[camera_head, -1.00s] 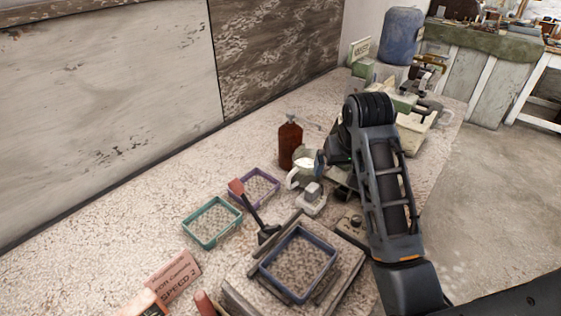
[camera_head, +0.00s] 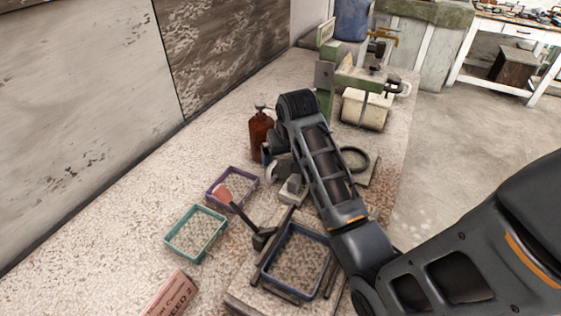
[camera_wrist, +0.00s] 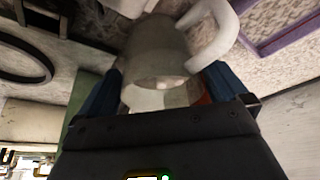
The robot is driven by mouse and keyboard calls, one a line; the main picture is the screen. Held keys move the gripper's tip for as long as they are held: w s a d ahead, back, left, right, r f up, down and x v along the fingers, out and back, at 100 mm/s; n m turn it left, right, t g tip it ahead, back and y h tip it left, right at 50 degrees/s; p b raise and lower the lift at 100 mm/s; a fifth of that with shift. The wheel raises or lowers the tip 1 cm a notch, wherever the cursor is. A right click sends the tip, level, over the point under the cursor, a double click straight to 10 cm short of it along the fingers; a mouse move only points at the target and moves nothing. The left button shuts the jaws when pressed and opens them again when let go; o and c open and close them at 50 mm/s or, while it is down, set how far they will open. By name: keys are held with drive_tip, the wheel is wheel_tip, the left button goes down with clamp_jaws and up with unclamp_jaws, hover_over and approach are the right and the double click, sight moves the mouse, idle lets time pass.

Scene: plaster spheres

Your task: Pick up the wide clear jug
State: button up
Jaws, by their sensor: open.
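The wide clear jug (camera_wrist: 155,50) fills the middle of the wrist view, greyish and see-through, with a thick white handle (camera_wrist: 222,35) on its right. My gripper (camera_wrist: 165,80) is open, with one blue finger on each side of the jug's body. Whether the fingers touch the jug cannot be told. In the head view my gripper (camera_head: 268,152) is low beside the jug, largely hidden by my wrist. Only part of the jug, with its pale handle (camera_head: 272,173), shows there.
A brown bottle (camera_head: 261,130) stands just behind the gripper. A purple-rimmed tray (camera_head: 210,193), a teal-rimmed tray (camera_head: 171,240) and a dark blue tray (camera_head: 265,268) lie nearer. A black ring (camera_head: 366,157) and a green machine (camera_head: 326,75) are to the right.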

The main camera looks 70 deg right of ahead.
drive_tip(key=shift+w+d+f, duration=0.15)
drive_tip(key=shift+f, duration=0.45)
drive_tip(key=shift+c, duration=0.5)
drive_tip(key=shift+r, duration=0.1)
drive_tip(key=c, duration=1.2)
drive_tip(key=shift+o, duration=0.2)
drive_tip(key=shift+r, duration=0.15)
wheel_tip(320, 180, up, 7)
drive_tip(key=s+a+b, duration=0.1)
drive_tip(key=s+b, duration=0.2)
drive_tip(key=s, duration=1.5)
drive_tip(key=shift+f, duration=0.2)
